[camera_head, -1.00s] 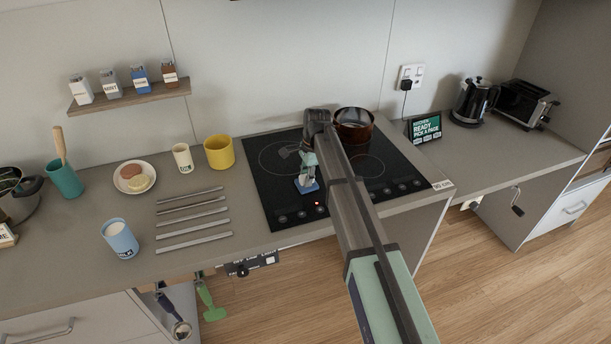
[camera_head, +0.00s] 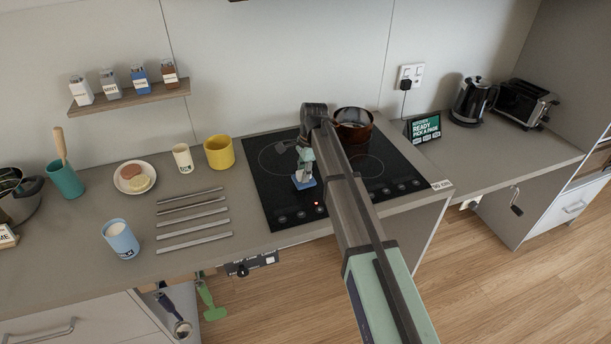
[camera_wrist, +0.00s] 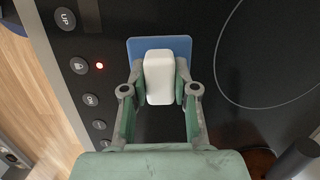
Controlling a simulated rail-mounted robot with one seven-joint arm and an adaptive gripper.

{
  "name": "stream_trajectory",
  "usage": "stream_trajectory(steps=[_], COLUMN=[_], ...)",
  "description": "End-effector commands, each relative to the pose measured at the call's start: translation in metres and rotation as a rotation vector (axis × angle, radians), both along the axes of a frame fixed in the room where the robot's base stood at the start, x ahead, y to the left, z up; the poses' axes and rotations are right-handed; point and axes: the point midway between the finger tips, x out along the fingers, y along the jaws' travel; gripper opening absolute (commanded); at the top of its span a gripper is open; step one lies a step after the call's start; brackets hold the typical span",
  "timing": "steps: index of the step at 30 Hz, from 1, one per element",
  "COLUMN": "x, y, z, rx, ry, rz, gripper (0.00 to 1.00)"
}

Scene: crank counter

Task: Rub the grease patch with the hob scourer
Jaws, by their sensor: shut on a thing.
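The hob scourer, with a blue pad (camera_head: 304,184) and a white block handle (camera_wrist: 158,77), is at the front left part of the black hob. My gripper (camera_head: 304,170) is shut on the white handle from above; in the wrist view its two fingers (camera_wrist: 159,84) press on both sides of it. The blue pad (camera_wrist: 180,46) lies flat against or just over the glass; I cannot tell whether it touches. I cannot make out a grease patch; it may be hidden under the pad or my arm.
A copper-brown pot (camera_head: 354,126) stands at the back of the black hob (camera_head: 268,190). Several metal strips (camera_head: 190,226) lie to the left, with a yellow mug (camera_head: 219,152) behind. A red light (camera_wrist: 99,66) glows by the hob buttons. A small display (camera_head: 424,128) stands to the right.

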Motion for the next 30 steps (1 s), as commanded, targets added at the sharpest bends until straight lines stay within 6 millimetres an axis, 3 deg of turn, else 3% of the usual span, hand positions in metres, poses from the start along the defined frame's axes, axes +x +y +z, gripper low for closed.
stream_trajectory(steps=[18, 30], x=[0.002, 0.001], y=[-0.006, -0.006], z=[0.055, 0.057], rx=[0.000, -0.001], ry=[0.001, 0.002], rz=[-0.007, -0.007], gripper=[0.00, 0.00])
